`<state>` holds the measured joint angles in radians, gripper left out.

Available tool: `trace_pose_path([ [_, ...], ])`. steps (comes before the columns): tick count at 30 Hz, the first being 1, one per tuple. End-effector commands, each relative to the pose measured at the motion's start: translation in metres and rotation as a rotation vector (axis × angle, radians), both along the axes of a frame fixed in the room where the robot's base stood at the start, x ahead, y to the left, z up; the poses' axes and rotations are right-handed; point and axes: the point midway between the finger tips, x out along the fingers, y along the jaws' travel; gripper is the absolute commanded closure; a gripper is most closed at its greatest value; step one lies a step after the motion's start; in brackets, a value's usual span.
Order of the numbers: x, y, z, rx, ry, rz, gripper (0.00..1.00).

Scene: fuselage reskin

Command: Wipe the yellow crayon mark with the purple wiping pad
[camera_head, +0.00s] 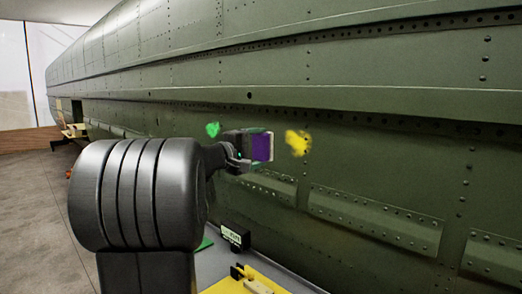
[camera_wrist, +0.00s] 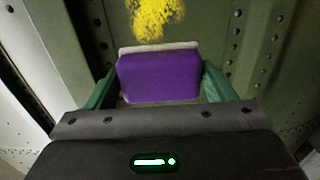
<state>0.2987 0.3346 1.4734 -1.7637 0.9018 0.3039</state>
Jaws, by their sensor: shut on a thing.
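The purple wiping pad (camera_wrist: 158,78) is held between the green fingers of my gripper (camera_wrist: 160,88) in the wrist view. It has a pale layer along its far edge. In the head view the pad (camera_head: 262,147) shows at the end of my gripper (camera_head: 250,147), in front of the green fuselage skin. The yellow crayon mark (camera_head: 298,142) is on the skin just right of the pad. In the wrist view the yellow mark (camera_wrist: 152,18) lies beyond the pad's pale edge. I cannot tell whether the pad touches the skin.
A green mark (camera_head: 213,129) is on the skin left of my gripper. Raised riveted ribs (camera_head: 375,218) run along the lower skin. Below is a grey surface with a yellow tray (camera_head: 258,281) and a small dark box with a label (camera_head: 235,236). Open floor (camera_head: 32,200) lies at left.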

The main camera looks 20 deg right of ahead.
Motion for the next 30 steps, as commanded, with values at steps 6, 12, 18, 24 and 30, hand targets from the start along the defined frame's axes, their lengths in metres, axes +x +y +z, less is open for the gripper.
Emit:
trace_pose_path([
  [6, 0.006, -0.017, 0.003, 0.000, 0.000, -0.003, 0.41],
  [12, 0.015, -0.036, 0.003, 0.001, 0.000, -0.002, 0.41],
  [18, 0.020, -0.050, 0.002, 0.000, 0.000, -0.002, 0.41],
  [24, 0.022, -0.054, 0.000, 0.001, 0.000, 0.000, 0.41],
  [30, 0.022, -0.054, 0.000, 0.001, -0.001, -0.001, 0.41],
])
